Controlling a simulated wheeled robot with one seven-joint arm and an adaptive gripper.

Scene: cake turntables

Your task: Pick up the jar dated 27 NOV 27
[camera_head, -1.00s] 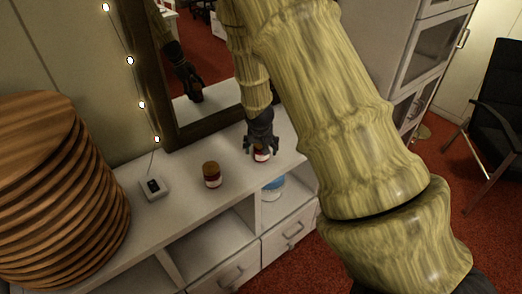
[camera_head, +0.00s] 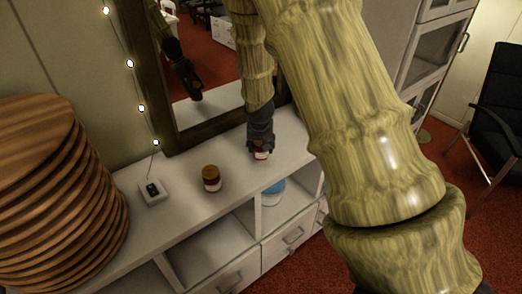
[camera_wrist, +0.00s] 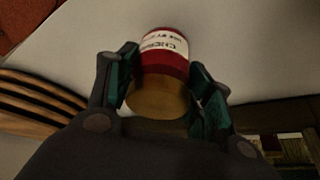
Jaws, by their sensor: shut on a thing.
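My gripper (camera_head: 260,148) is shut on a jar with a brown lid and a red and white label; the held jar (camera_head: 261,155) is mostly hidden by the fingers in the head view. In the wrist view the jar (camera_wrist: 166,55) sits between the two fingers of my gripper (camera_wrist: 168,88), lid toward me. Its label shows partial lettering, and I cannot read a date. A second similar jar (camera_head: 212,179) stands upright on the white cabinet top (camera_head: 190,215), to the left. Its date is also unreadable.
A tall stack of round wooden boards (camera_head: 60,190) stands at the left. A dark-framed mirror (camera_head: 172,110) is behind my gripper. A blue-topped item (camera_head: 274,187) is in an open cubby below.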

